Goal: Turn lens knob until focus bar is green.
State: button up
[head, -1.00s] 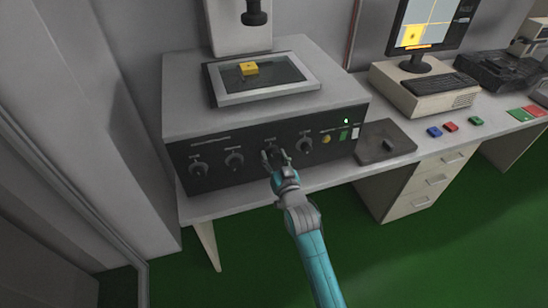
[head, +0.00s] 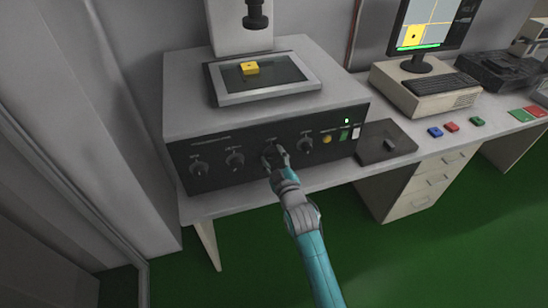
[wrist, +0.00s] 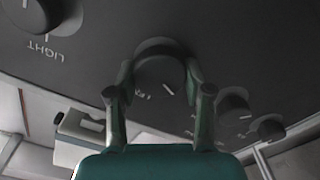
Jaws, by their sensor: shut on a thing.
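The lens knob (wrist: 158,66) is a dark round knob on the black front panel, with a white mark on its face. In the wrist view my gripper has one finger on each side of it and is shut on it. In the head view my gripper (head: 276,158) reaches the panel at the third knob from the left and hides much of it. The focus bar (head: 418,47) runs along the bottom of the monitor screen (head: 430,22) and is green.
Other knobs stand beside the gripped one: the light knob (head: 305,145) to its right and two to its left (head: 235,158). A yellow block (head: 250,69) lies on the stage above.

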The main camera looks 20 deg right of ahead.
jog(key=shift+n, duration=0.4)
jog(key=o, duration=1.2)
jog(key=shift+c, duration=0.2)
jog(key=shift+s, duration=0.1)
jog(key=s, duration=1.2)
jog(key=shift+w, duration=0.1)
